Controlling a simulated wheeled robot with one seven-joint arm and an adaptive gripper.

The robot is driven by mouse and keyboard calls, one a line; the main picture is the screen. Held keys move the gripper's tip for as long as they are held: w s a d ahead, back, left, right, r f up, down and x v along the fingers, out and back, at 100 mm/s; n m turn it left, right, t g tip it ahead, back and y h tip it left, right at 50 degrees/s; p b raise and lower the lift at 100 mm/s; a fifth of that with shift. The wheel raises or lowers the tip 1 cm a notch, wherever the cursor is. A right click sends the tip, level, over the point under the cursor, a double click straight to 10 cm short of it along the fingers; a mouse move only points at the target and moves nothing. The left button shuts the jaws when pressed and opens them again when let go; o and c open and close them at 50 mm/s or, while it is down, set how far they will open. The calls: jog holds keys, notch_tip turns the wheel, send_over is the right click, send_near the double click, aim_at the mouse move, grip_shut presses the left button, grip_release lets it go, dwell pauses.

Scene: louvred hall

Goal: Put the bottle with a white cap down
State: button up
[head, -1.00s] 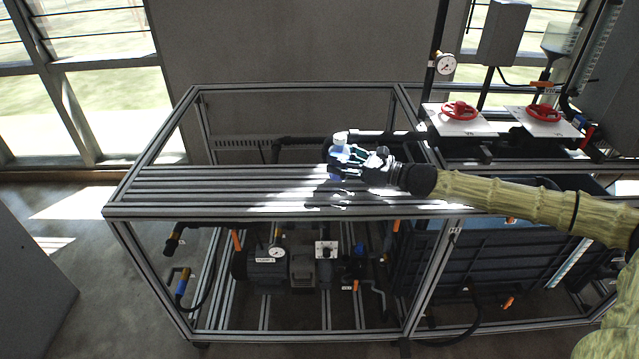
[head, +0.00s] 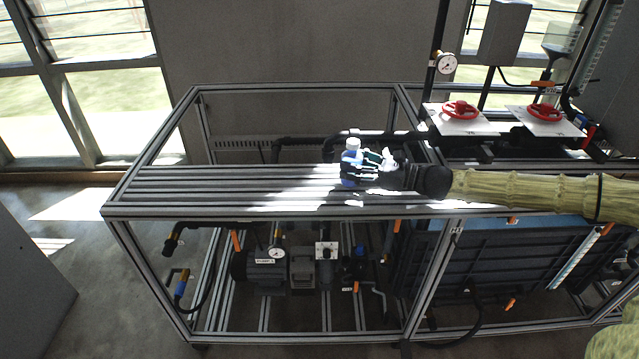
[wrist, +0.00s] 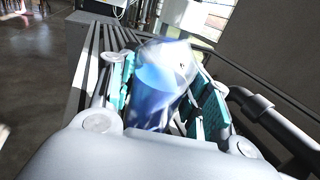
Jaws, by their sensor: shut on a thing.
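The bottle with a white cap (head: 350,168) is blue and clear and stands roughly upright at the slatted metal bench top (head: 220,183). My gripper (head: 362,165) is shut on it from the right. In the wrist view the bottle (wrist: 158,92) sits between the two teal finger pads of my gripper (wrist: 165,98), and its blue body looks blurred. Whether its base touches the slats cannot be told, as glare and the fingers cover part of it.
The left part of the bench top is bare. A black pipe (head: 290,143) runs behind the bench. Red handwheels (head: 460,110) on white plates and a pressure gauge (head: 446,64) stand at the back right. A pump and motor (head: 265,273) sit below.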

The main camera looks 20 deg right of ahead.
jog(key=shift+s+d+r+n+g+y+b, duration=0.15)
jog(key=shift+s+d+r+g+b, duration=0.2)
jog(key=shift+s, duration=0.4)
jog(key=shift+s+d+r+n+g+y+b, duration=0.15)
jog(key=shift+s+d, duration=0.25)
jog(key=shift+s, duration=0.35)
jog(key=shift+s+d+r+b, duration=0.15)
jog(key=shift+s+d+r, duration=0.1)
jog(key=shift+s, duration=0.2)
jog(key=shift+s+d+r+b, duration=0.15)
jog(key=shift+s+d+r, duration=0.05)
jog(key=shift+s, duration=0.2)
jog(key=shift+s+d+r+n+g+b, duration=0.2)
jog(key=shift+s+d+r, duration=0.15)
jog(key=shift+s+r, duration=0.2)
jog(key=shift+s+d+r+n+g+b, duration=0.1)
jog(key=shift+s+d+r+b, duration=0.1)
jog(key=shift+s+d+r, duration=0.25)
jog(key=shift+a, duration=0.15)
jog(key=w+x, duration=0.1)
jog(key=x, duration=0.4)
jog(key=w+d+x, duration=0.1)
jog(key=x, duration=0.4)
jog(key=f+x, duration=0.1)
jog(key=x, duration=0.4)
jog(key=shift+w+d, duration=0.2)
jog(key=shift+w, duration=0.35)
jog(key=shift+f+p, duration=0.3)
jog(key=shift+f, duration=1.45)
jog(key=shift+f, duration=0.1)
